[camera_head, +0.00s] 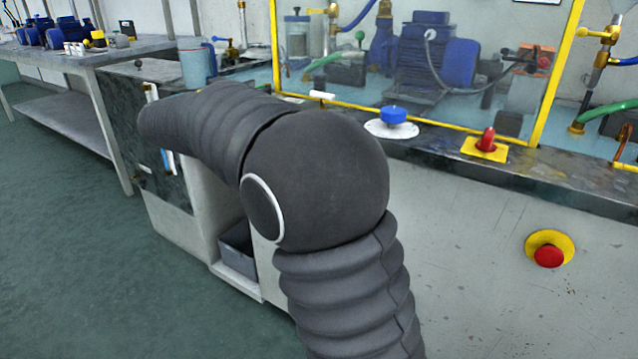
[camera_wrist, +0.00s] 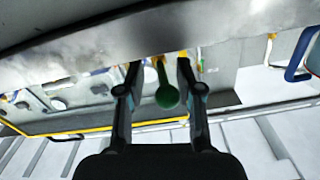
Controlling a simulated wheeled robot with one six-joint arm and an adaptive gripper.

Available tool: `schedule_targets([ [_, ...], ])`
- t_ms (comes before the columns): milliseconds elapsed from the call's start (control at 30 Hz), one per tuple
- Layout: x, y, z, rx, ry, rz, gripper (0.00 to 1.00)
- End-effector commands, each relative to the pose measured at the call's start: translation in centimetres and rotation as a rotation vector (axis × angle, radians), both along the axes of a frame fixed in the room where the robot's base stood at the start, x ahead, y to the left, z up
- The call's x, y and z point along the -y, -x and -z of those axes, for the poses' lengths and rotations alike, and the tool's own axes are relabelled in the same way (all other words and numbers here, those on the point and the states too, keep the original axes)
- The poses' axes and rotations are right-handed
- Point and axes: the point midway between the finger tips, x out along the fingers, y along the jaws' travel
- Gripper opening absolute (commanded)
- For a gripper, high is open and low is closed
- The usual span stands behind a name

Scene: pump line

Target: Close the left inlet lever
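In the wrist view my gripper (camera_wrist: 158,72) is open, its two dark fingers apart. A green ball knob on a thin stem (camera_wrist: 166,97) shows between the fingers, with a gap on either side; I cannot tell its depth or whether it is the left inlet lever. In the head view a small blue lever on a yellow fitting (camera_head: 222,41) shows at the back left, beyond the mug. A yellow valve handle (camera_head: 594,34) is at the far right. My dark arm covers the middle of the head view, and my gripper is hidden there.
A mug (camera_head: 195,66) stands on the bench's left part. A yellow-framed clear panel (camera_head: 420,118) fronts the pumps. A blue knob (camera_head: 393,115), a red switch (camera_head: 486,140) and a red stop button (camera_head: 548,256) are on the bench front. Green floor at left is free.

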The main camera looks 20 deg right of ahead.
Motion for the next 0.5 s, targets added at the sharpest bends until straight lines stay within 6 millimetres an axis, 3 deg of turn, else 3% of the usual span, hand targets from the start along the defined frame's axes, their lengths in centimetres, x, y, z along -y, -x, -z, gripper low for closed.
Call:
schedule_targets([
  [500, -7.1, 5.1, 0.0, 0.001, 0.001, -0.002, 0.36],
])
